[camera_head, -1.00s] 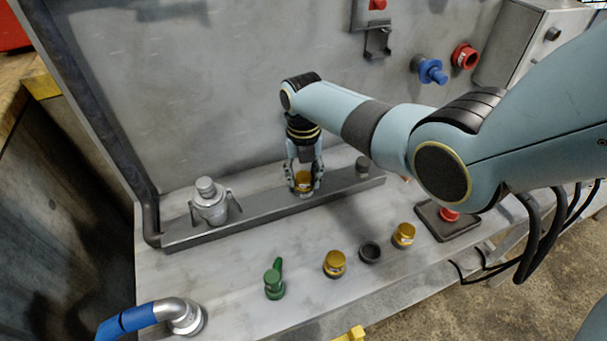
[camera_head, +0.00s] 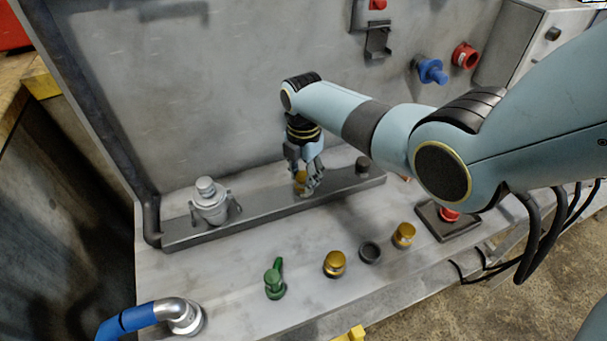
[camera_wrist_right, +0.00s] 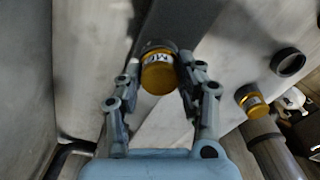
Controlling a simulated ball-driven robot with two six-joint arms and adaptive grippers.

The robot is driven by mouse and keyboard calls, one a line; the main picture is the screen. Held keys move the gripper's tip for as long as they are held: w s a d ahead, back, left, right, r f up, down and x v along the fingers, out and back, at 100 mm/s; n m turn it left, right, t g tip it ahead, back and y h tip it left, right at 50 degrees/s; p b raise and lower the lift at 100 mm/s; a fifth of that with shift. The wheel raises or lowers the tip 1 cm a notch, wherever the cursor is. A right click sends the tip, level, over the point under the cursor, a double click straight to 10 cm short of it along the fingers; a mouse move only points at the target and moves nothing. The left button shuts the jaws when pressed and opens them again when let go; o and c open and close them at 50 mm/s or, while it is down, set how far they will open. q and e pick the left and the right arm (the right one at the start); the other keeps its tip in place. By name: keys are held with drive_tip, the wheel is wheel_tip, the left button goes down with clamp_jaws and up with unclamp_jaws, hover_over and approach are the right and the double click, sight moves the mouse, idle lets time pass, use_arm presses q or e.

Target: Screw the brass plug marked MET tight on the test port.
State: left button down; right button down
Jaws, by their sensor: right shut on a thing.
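My right gripper (camera_head: 303,184) points down over the grey rail and is shut on a brass plug (camera_head: 299,177). In the right wrist view, the plug (camera_wrist_right: 159,76) sits between the two fingers (camera_wrist_right: 160,80). Its white label shows a letter M; the rest is turned out of sight. A dark collar (camera_wrist_right: 158,46) shows at the plug's far end, on the rail; the plug appears seated on it, but the thread is hidden. My left gripper is out of view.
Two other brass plugs (camera_head: 334,263) (camera_head: 403,235), a dark ring (camera_head: 370,252) and a green-handled part (camera_head: 274,281) stand on the bench. A silver coupling (camera_head: 209,202) and a dark stub (camera_head: 362,165) stand on the rail (camera_head: 262,216). A blue hose (camera_head: 130,321) lies front left.

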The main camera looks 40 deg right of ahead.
drive_tip(key=shift+m, duration=0.3)
drive_tip(key=m, duration=0.5)
drive_tip(key=m, duration=0.5)
drive_tip(key=c, duration=0.7)
unclamp_jaws()
drive_tip(key=shift+c, duration=0.2)
drive_tip(key=shift+c, duration=0.5)
